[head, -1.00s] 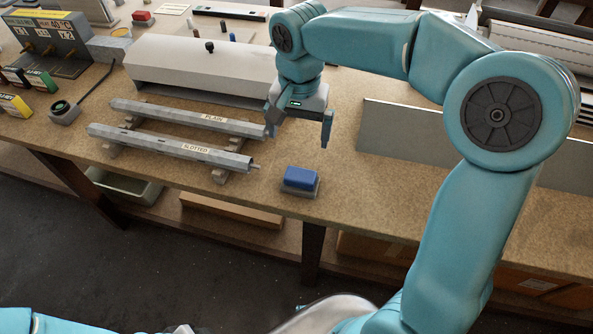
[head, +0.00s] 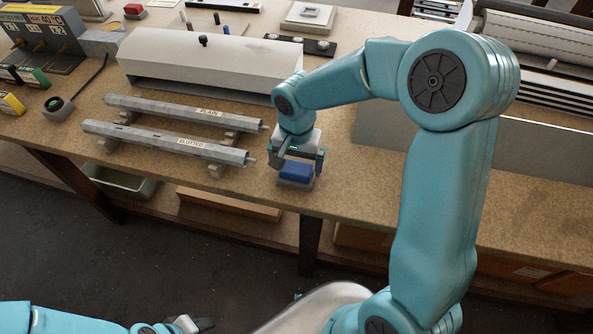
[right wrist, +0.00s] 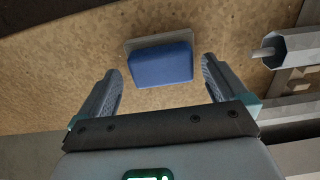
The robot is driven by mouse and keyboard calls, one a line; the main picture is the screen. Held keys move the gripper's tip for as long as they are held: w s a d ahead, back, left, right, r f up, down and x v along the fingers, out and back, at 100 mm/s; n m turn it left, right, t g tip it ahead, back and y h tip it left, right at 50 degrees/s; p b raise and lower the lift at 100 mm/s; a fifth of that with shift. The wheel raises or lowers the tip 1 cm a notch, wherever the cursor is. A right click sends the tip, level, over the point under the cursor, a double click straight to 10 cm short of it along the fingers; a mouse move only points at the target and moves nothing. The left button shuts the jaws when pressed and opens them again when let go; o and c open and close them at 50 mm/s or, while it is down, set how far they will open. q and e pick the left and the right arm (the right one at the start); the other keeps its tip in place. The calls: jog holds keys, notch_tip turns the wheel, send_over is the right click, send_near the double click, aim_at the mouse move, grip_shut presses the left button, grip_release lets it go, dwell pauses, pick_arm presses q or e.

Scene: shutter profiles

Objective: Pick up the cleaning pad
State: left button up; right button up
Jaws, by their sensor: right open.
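The cleaning pad (head: 296,171), a blue block on a thin grey base, lies on the workbench near its front edge. It also shows in the right wrist view (right wrist: 160,65), centred between the fingers and apart from both. My right gripper (head: 300,164) is open and empty, pointing down just above and behind the pad; its fingers also show in the right wrist view (right wrist: 161,72). How high the fingertips are above the bench is hard to tell. Part of my left gripper (head: 190,325) seems to show at the bottom edge; its fingers are not clear.
The slotted profile (head: 165,141) and the plain profile (head: 180,112) lie on supports left of the pad; the slotted one's pin end is close to my gripper. A long white cover (head: 200,72) stands behind. A grey upright panel (head: 400,130) is to the right. Bench is bare around the pad.

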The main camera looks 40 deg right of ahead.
aim_at(296, 167)
jog(key=shift+w+d+f, duration=0.1)
jog(key=shift+w+f, duration=0.05)
jog(key=shift+f, duration=0.45)
jog(key=shift+w+d+f, duration=0.1)
jog(key=shift+f, duration=0.5)
jog(key=shift+s+a+r, duration=0.15)
jog(key=shift+s, duration=0.05)
jog(key=shift+c, duration=0.7)
jog(key=c, duration=0.8)
jog(key=shift+c, duration=0.2)
jog(key=shift+w+r, duration=0.15)
jog(key=shift+r, duration=0.15)
notch_tip(296, 167, up, 19)
jog(key=shift+r, duration=0.15)
jog(key=shift+o, duration=1.1)
jog(key=shift+c, duration=0.4)
